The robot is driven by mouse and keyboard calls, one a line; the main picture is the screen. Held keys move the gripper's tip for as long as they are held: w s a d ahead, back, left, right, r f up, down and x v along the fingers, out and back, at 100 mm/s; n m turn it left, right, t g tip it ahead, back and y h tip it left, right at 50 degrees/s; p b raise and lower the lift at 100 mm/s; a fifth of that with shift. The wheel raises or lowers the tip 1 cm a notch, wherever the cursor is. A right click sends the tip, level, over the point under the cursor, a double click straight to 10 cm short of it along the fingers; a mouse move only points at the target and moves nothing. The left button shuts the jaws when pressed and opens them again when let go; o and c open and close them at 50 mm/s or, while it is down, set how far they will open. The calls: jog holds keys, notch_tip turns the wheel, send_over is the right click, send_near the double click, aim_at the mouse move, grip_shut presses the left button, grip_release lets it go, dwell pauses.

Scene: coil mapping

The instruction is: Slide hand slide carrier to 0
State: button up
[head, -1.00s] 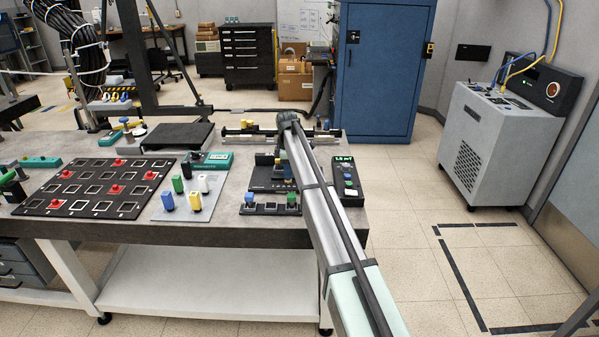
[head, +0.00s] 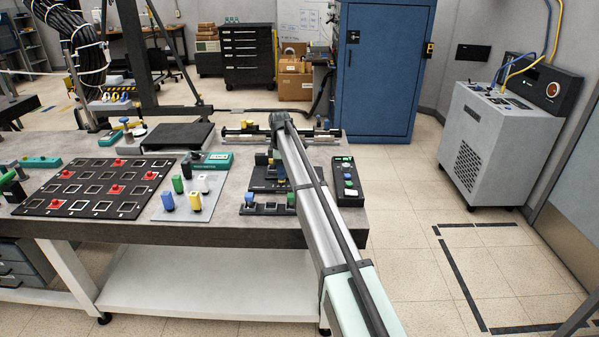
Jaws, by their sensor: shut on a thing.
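My arm reaches from the bottom right to the bench's right part, and its far end bends down behind the front link. My gripper (head: 273,163) is small and partly hidden by that link, low over a dark slide base (head: 262,185). It is shut on the hand slide carrier, whose shape is mostly hidden at the jaws. The scale and its 0 mark cannot be read from here. A dark readout box (head: 348,188) with a small green display and coloured buttons stands just right of the arm.
A black socket board (head: 65,205) with red pieces lies left. A pale plate (head: 184,212) holds blue, green, yellow and white pegs. A black strip (head: 265,209) lies at the bench's front edge. A rail (head: 240,131) with pale blocks runs behind the arm.

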jog(key=shift+a, duration=1.6)
dwell(0.3)
jog(key=o, duration=0.8)
jog(key=shift+r, duration=0.15)
notch_tip(320, 180, up, 7)
dwell(0.8)
